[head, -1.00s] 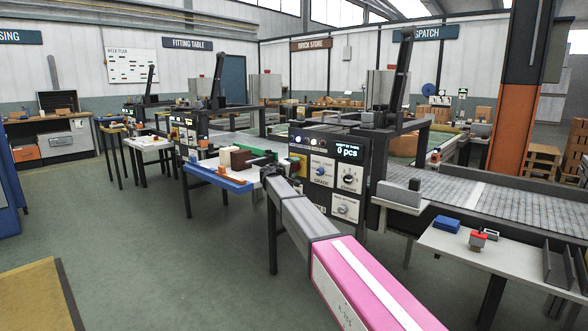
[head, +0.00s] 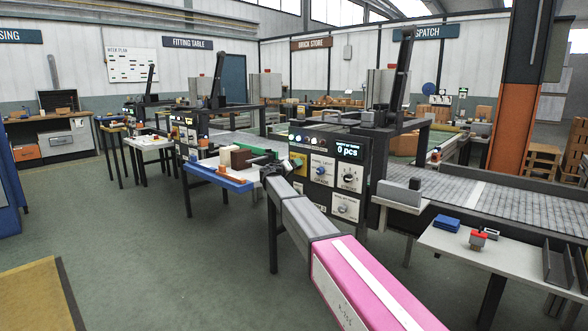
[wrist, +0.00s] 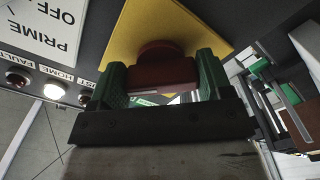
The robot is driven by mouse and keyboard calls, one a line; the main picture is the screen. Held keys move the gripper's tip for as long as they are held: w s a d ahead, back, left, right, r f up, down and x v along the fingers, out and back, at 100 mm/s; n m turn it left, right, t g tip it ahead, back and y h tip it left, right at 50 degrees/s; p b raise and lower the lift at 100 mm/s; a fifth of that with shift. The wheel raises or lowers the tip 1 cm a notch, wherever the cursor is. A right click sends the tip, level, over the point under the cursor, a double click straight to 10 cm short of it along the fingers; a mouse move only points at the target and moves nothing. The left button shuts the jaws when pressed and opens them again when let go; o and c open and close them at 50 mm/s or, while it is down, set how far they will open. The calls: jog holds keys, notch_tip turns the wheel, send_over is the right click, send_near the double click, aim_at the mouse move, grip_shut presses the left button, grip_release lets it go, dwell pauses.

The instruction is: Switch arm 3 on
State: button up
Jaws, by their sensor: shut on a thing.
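A black control panel (head: 325,170) faces me in the head view, with knobs, a row of lamps and a display that reads 0 pcs. At its left edge is a yellow plate (head: 298,162). My gripper (wrist: 163,72) is shut on this button, with one green finger on each side. The front of the button is partly hidden by the gripper. In the head view my gripper (head: 268,167) is at the panel's left side.
In the wrist view a HOME lamp (wrist: 54,91) glows white, beside a dark FAULT lamp (wrist: 18,78). A label there reads PRIME and OFF. A blue-edged tray table (head: 222,176) is left of my gripper. A conveyor (head: 460,190) and a white side table (head: 470,250) are at right.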

jog(key=shift+f, duration=0.1)
jog(key=o, duration=0.9)
jog(key=shift+s, duration=0.1)
jog(key=v, duration=1)
jog(key=shift+s+a, duration=0.25)
jog(key=s+d+f+g+y, duration=0.2)
jog(key=s+d+f+g, duration=0.2)
jog(key=s+d+f, duration=0.65)
jog(key=s+d+f+g+y, duration=0.1)
jog(key=s+d+f+g, duration=0.55)
jog(key=d+f, duration=0.75)
jog(key=s+d+f+g+y, duration=0.1)
jog(key=s+d+f+y, duration=0.1)
jog(key=s, duration=0.7)
jog(key=s+d+f+m+g+y, duration=0.1)
jog(key=s+d+f+y, duration=0.2)
jog(key=s, duration=0.6)
jog(key=s+d+f+g+y, duration=0.1)
jog(key=s+d+f+y, duration=0.2)
jog(key=s, duration=0.6)
jog(key=shift+s+d+f+g, duration=0.2)
jog(key=shift+d+f, duration=0.1)
jog(key=shift+d, duration=0.4)
jog(key=shift+s+d+f+g, duration=0.15)
jog(key=shift+s+d+f, duration=0.1)
jog(key=shift+d, duration=0.4)
